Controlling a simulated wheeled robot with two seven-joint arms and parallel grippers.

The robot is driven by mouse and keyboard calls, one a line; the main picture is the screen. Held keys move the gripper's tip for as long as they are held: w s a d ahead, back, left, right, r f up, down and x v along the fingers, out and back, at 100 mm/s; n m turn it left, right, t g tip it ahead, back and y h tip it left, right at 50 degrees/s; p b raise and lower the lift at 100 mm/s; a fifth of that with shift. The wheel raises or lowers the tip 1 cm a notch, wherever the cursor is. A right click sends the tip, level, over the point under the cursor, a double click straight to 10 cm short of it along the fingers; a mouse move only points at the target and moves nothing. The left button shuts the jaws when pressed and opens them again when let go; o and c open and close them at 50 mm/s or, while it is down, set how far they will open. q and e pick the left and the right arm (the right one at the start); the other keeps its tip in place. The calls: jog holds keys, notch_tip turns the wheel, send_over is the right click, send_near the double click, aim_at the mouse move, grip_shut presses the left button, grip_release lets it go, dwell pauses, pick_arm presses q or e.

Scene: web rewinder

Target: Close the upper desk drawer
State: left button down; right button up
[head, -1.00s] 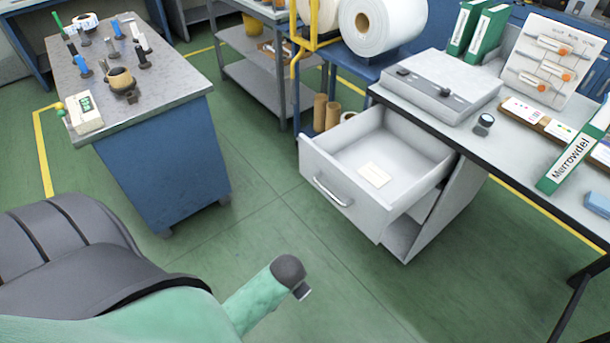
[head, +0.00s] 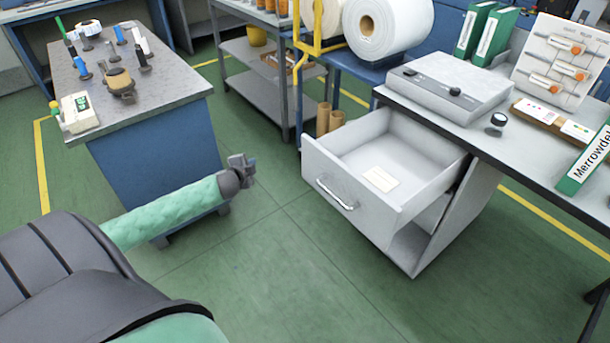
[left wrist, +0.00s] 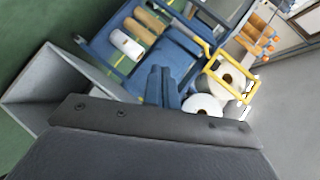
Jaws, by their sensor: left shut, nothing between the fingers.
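The upper desk drawer (head: 335,192) is light grey with a metal bar handle (head: 335,194). It is pulled far out from under the desk (head: 540,150), and a pale card (head: 380,179) lies on its floor. My left gripper (head: 243,163) is shut and empty. In the head view it is left of the drawer front, apart from it, over the floor near the blue workbench. In the left wrist view a light grey panelled shape (left wrist: 75,85) shows at the left; I cannot tell whether it is the drawer. My right gripper is not in view.
The blue workbench (head: 165,160) with small tools stands at the left. A yellow-framed rack with white rolls (head: 390,25) and brown cardboard tubes (head: 327,118) stands behind the drawer. Green floor (head: 290,250) in front of the drawer is clear.

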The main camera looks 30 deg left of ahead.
pick_arm(q)
jog(key=w+d+r+m+t+h, duration=0.1)
jog(key=w+r+m+t+h, duration=0.2)
jog(key=r+m+h, duration=0.35)
jog(key=s+d+m+g+h, duration=0.8)
jog(key=s+d+m+h, duration=0.2)
jog(key=m+h, duration=0.4)
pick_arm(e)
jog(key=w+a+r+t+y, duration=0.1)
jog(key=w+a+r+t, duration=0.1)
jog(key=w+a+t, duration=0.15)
pick_arm(q)
jog(key=p, duration=0.2)
send_near(318, 172)
jog(key=d, duration=0.5)
jog(key=shift+w+d+r, duration=0.1)
jog(key=shift+w+r, duration=0.05)
jog(key=shift+w, duration=0.45)
jog(key=shift+w+d+r, duration=0.15)
jog(key=shift+w, duration=0.45)
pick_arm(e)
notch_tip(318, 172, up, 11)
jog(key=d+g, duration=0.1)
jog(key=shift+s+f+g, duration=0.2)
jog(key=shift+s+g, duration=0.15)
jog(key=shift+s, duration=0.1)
